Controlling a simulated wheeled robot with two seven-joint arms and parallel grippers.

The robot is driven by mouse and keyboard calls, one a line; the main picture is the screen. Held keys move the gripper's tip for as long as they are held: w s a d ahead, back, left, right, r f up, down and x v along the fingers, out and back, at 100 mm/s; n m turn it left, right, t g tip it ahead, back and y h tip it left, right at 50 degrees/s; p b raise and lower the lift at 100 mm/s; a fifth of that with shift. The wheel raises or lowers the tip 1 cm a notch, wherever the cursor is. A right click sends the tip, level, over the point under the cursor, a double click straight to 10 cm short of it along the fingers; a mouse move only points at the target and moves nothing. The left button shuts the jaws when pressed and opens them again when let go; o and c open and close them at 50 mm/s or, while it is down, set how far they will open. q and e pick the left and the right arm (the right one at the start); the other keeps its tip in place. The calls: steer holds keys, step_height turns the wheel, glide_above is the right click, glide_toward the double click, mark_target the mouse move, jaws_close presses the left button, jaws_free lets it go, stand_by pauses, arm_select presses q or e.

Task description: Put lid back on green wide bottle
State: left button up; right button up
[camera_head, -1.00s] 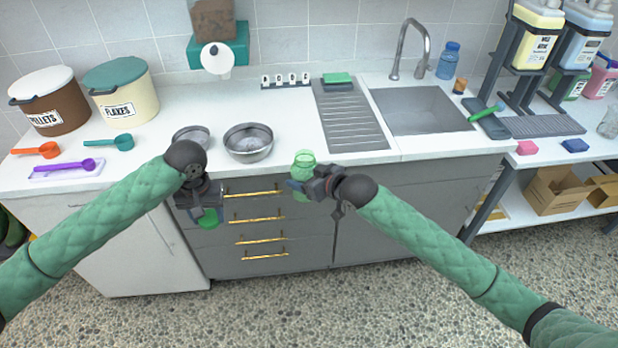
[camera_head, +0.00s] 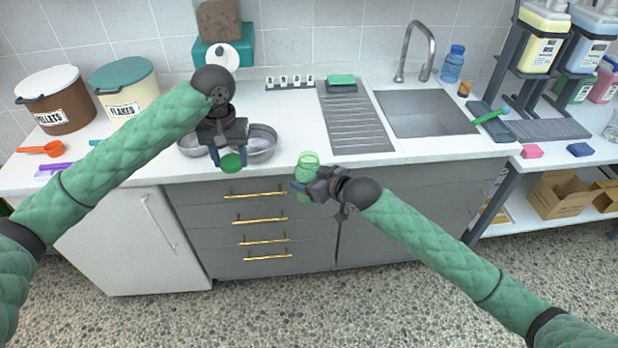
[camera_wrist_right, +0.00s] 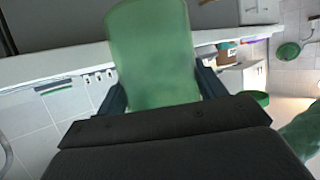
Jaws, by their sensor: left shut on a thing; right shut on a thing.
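The green wide bottle (camera_head: 304,171) is translucent and upright, with its open mouth at the top. My right gripper (camera_head: 300,188) is shut on its body and holds it in front of the counter's front edge. In the right wrist view the bottle (camera_wrist_right: 153,55) fills the space between the fingers. My left gripper (camera_head: 229,156) is shut on the round green lid (camera_head: 231,161), in front of the metal bowls. The lid is to the left of the bottle and apart from it, slightly higher in the head view.
Two metal bowls (camera_head: 262,139) stand on the counter behind my left gripper, partly hidden by it. The pellets tub (camera_head: 55,98) and flakes tub (camera_head: 122,88) are at the left. The sink (camera_head: 425,112) is at the right. The space in front of the drawers (camera_head: 255,222) is free.

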arm_select(q)
steer(key=w+d+r+m, duration=0.2)
steer(key=w+d+r, duration=0.2)
steer(key=d+r, duration=0.75)
steer(key=s+d+f+m, duration=0.1)
steer(key=d+f+m, duration=0.3)
steer(key=d+f, duration=0.2)
steer(key=shift+s+d+m, duration=0.3)
steer(key=shift+d, duration=0.65)
steer(key=shift+f, duration=0.1)
